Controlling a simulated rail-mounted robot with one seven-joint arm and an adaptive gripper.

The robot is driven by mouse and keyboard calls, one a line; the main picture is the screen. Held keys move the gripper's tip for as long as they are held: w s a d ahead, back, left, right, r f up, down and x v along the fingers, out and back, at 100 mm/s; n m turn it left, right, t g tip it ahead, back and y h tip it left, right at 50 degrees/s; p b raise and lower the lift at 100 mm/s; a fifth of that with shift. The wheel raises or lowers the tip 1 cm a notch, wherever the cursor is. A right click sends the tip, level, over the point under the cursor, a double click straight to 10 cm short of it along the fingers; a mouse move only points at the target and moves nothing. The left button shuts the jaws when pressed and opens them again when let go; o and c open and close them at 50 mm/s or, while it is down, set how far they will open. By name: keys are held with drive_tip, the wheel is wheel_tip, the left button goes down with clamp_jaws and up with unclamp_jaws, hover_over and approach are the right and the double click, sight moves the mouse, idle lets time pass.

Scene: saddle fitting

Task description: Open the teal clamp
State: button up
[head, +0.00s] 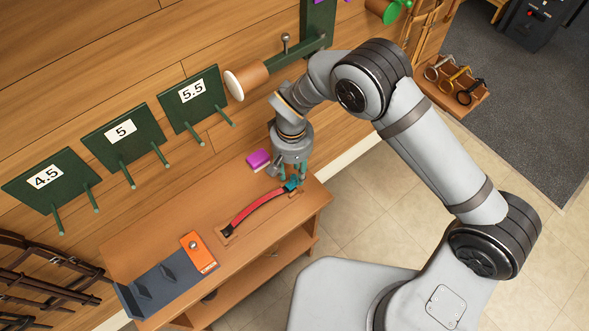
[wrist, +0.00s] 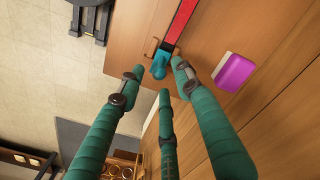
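The teal clamp (head: 292,186) is at the right end of a red strap (head: 262,206) on the wooden bench. In the wrist view the clamp (wrist: 160,65) shows at the end of the red strap (wrist: 180,20); I cannot tell whether it is open or shut. My gripper (head: 288,174) points down just over the clamp. Its green fingers (wrist: 158,72) are spread with nothing between them. In the wrist view the clamp appears between the left and right fingertips, beyond them; I cannot tell the exact gap.
A purple and white block (head: 258,160) lies beside the clamp, near the wall; it also shows in the wrist view (wrist: 235,72). An orange item (head: 198,252) and a grey holder (head: 165,283) are at the bench's left end. Green numbered racks (head: 124,138) and a wooden roller (head: 252,75) project from the wall.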

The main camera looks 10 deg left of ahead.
drive_tip(key=shift+f, duration=0.7)
drive_tip(key=c, duration=0.3)
